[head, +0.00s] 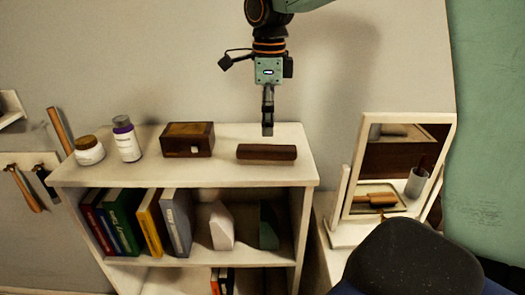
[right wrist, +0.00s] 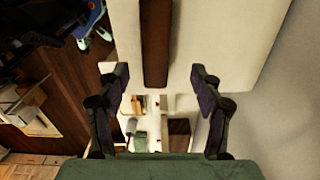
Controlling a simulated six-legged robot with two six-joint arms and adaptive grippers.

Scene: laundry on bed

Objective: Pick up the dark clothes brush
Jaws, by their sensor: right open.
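The dark clothes brush (head: 267,152) is a long dark brown block lying flat on the white shelf top, near its right end. In the right wrist view the brush (right wrist: 155,40) runs up the picture beyond the fingertips. My right gripper (head: 268,128) is above the brush, pointing down. In the right wrist view its two fingers (right wrist: 158,75) stand apart with nothing between them, and the brush lies in line with the gap. I cannot tell the exact height between fingertips and brush. My left gripper is not in view.
On the shelf top (head: 225,172), a brown wooden box (head: 187,139), a white bottle (head: 126,139) and a jar (head: 88,150) stand left of the brush. A mirror (head: 393,168) stands to the right. The wall is close behind.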

